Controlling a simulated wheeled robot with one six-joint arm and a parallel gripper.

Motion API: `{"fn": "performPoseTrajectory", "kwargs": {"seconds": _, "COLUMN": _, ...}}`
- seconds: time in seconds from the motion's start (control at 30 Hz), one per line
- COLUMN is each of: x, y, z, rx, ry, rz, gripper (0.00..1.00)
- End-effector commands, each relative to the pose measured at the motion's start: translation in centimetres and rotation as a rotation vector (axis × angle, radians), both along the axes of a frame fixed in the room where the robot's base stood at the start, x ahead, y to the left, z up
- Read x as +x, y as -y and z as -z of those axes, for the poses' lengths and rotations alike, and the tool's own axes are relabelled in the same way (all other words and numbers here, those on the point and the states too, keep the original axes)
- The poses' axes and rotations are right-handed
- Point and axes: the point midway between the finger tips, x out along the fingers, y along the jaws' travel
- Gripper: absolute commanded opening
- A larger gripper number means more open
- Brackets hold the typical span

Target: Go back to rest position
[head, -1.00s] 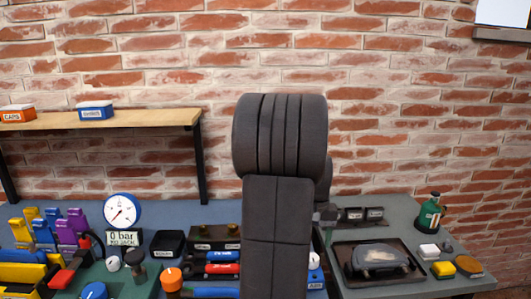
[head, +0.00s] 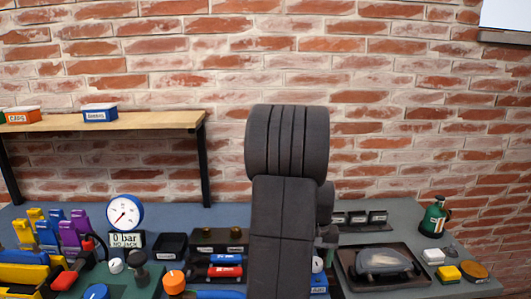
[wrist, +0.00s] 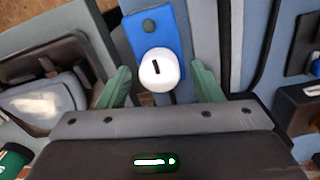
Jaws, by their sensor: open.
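My gripper (wrist: 160,88) shows in the wrist view with its two green fingers apart and nothing held between them. A white round knob (wrist: 159,70) with a dark slot mark, on a blue block (wrist: 160,30), appears between the fingers in that picture; I cannot tell how far below them it is. In the head view my dark arm stands upright in the middle and hides part of the bench behind it. The gripper itself is mostly hidden there.
The bench holds a pressure gauge (head: 125,213), an orange-capped item (head: 174,281), a dark tray (head: 382,266) with a grey object, and a green bottle (head: 435,216). A shelf (head: 150,122) carries small boxes, including a blue one (head: 100,113). A brick wall (head: 400,100) stands behind.

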Motion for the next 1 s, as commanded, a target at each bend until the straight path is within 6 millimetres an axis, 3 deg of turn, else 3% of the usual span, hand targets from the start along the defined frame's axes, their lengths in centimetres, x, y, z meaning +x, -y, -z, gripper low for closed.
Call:
{"fn": "performPoseTrajectory", "kwargs": {"seconds": 0.7, "x": 0.1, "y": -0.3, "z": -13.6, "rx": -0.001, "ry": 0.006, "rz": 0.001, "gripper": 0.59}}
{"fn": "performPoseTrajectory", "kwargs": {"seconds": 1.0, "x": 0.0, "y": -0.2, "z": -7.0, "rx": 0.001, "ry": -0.004, "rz": 0.001, "gripper": 0.59}}
